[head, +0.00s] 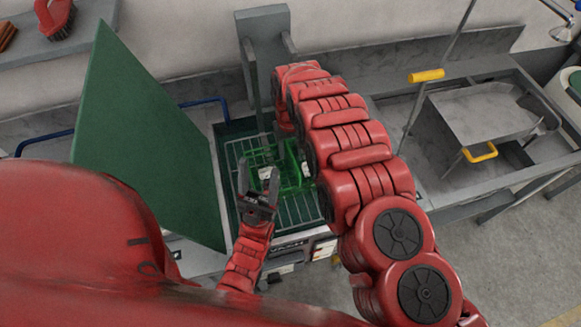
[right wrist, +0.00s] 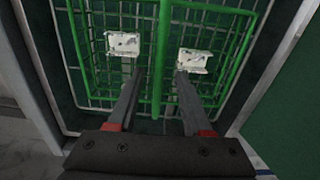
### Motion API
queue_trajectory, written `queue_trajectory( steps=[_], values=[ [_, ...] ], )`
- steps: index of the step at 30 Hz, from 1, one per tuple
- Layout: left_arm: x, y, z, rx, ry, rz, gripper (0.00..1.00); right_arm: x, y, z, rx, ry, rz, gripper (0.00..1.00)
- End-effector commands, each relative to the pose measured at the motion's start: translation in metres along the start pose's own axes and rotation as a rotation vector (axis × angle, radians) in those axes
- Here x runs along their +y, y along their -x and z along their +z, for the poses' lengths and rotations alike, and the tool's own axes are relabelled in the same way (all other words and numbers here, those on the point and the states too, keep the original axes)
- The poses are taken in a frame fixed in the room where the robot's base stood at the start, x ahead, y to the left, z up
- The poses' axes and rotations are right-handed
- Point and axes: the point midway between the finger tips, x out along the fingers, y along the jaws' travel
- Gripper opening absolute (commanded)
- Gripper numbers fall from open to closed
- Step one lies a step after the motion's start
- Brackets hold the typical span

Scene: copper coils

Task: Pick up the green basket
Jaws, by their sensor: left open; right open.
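The green wire basket (head: 292,158) sits inside a dark green-walled tank, partly hidden by my grippers and right arm. In the right wrist view the basket (right wrist: 164,38) shows a thick green middle bar and two white pieces (right wrist: 123,43) inside its halves. My right gripper (right wrist: 160,76) is open above it, one finger on each side of the middle bar in the picture; contact cannot be told. In the head view my right arm hides most of this gripper. My left gripper (head: 259,170) is open and empty, over the near left part of the basket.
A large green panel (head: 145,145) stands open at the tank's left. A grey wire rack (head: 298,211) lies in the tank under the basket. A grey post (head: 262,60) rises behind it.

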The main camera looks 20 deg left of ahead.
Motion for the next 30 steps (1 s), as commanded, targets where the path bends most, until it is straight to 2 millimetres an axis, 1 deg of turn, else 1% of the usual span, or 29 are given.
queue_trajectory(
  steps=[4, 7, 12, 13, 14, 19, 30],
  values=[
    [-0.001, -0.009, -0.002, 0.0, 0.0, 0.0, 0.59, 0.0, -0.004, 0.0, 0.002, 0.0, 0.0, 0.5],
    [-0.001, -0.019, -0.003, 0.0, 0.0, 0.0, 0.59, 0.0, -0.014, 0.003, -0.001, 0.0, 0.001, 0.5],
    [-0.001, -0.029, -0.005, 0.0, 0.0, 0.0, 0.59, 0.001, -0.029, 0.003, 0.004, 0.0, 0.001, 0.5],
    [-0.001, -0.023, -0.004, 0.0, 0.0, 0.0, 0.59, 0.001, -0.036, 0.003, 0.003, -0.001, 0.001, 0.5],
    [-0.001, -0.021, -0.004, 0.0, 0.0, 0.0, 0.59, 0.002, -0.04, 0.003, 0.0, -0.001, 0.002, 0.5],
    [-0.001, -0.018, -0.003, 0.0, 0.0, 0.0, 0.59, 0.002, -0.05, 0.002, 0.003, -0.001, 0.001, 0.5],
    [-0.001, -0.018, -0.003, 0.0, 0.0, 0.0, 0.59, 0.001, -0.052, 0.003, 0.002, 0.0, 0.0, 0.5]
  ],
)
